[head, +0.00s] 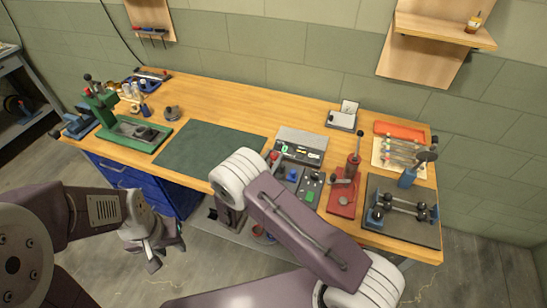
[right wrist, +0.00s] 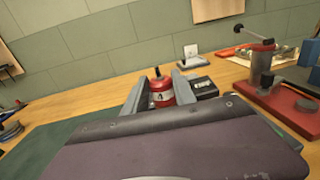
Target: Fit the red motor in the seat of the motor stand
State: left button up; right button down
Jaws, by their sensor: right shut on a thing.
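The red motor (right wrist: 161,92) is upright between the two grey fingers of my right gripper (right wrist: 160,88) in the right wrist view. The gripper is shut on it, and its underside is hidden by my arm. In the head view my right forearm covers most of this gripper; a small red part of the motor (head: 273,155) shows beside the white joint. My left gripper (head: 160,256) hangs low in front of the bench, away from everything, and its jaws are too small to judge. I cannot pick out the motor stand's seat for certain.
The green mat (head: 205,150) is bare, left of my right forearm. A control box (head: 300,145) lies behind the arm. A red lever press (head: 343,195) and a dark tray (head: 405,230) are to the right. A green press (head: 125,130) stands far left.

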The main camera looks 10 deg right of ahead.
jog(key=shift+f, duration=0.3)
jog(key=shift+w+d+f+b, duration=0.1)
jog(key=shift+f+b, duration=0.4)
jog(key=shift+f, duration=0.1)
jog(key=shift+w+d+f+b, duration=0.1)
jog(key=shift+f+b, duration=0.4)
jog(key=shift+f, duration=0.05)
notch_tip(320, 180, down, 2)
jog(key=shift+s+a+f+b, duration=0.1)
jog(key=shift+s+a+b, duration=0.05)
jog(key=shift+b, duration=0.7)
jog(key=shift+f+b, duration=0.7)
jog(key=shift+f, duration=0.1)
jog(key=c, duration=0.9)
grip_release()
jog(key=shift+c, duration=0.2)
